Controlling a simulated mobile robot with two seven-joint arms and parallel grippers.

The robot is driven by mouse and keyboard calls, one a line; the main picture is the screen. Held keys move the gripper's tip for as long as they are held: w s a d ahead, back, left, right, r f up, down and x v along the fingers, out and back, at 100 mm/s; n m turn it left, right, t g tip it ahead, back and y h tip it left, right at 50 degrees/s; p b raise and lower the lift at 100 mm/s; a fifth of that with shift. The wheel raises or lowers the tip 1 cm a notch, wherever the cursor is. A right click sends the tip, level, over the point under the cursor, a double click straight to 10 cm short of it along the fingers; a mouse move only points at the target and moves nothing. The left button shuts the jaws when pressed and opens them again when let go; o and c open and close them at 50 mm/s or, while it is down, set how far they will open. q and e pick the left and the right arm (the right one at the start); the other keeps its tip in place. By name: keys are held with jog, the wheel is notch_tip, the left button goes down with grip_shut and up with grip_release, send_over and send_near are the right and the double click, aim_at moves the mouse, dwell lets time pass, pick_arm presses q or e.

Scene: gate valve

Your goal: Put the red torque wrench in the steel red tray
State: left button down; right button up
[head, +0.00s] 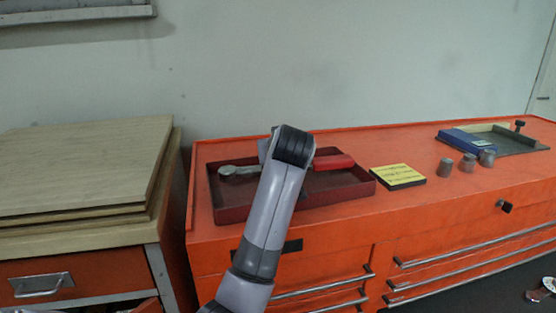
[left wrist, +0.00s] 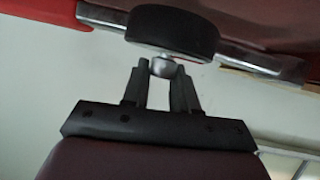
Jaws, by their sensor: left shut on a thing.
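The torque wrench has a red handle (head: 333,162) and a silver ratchet head (head: 238,170). In the head view it spans the dark red tray (head: 232,213), its middle hidden behind my left arm. I cannot tell whether it touches the tray floor. In the left wrist view the wrench shows its red handle (left wrist: 45,12), a silver shaft and a black round gauge (left wrist: 172,30). My left gripper (left wrist: 162,70) is shut on the small silver knob of this gauge. The tray's dark red surface (left wrist: 275,20) shows behind it. My right gripper is not in view.
The tray stands on an orange tool cabinet (head: 400,217). To its right are a yellow-topped pad (head: 398,177), several grey metal cylinders (head: 446,165) and a dark tray (head: 515,142) holding a blue item (head: 470,141). Stacked wooden boards (head: 80,165) lie at left.

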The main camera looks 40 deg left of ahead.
pick_arm(q)
jog(key=shift+f, duration=0.9)
jog(key=c, duration=1.3)
grip_release()
jog(key=shift+f, duration=0.3)
jog(key=o, duration=0.4)
jog(key=shift+r, duration=0.1)
jog(key=shift+r, duration=0.1)
jog(key=v, duration=1.2)
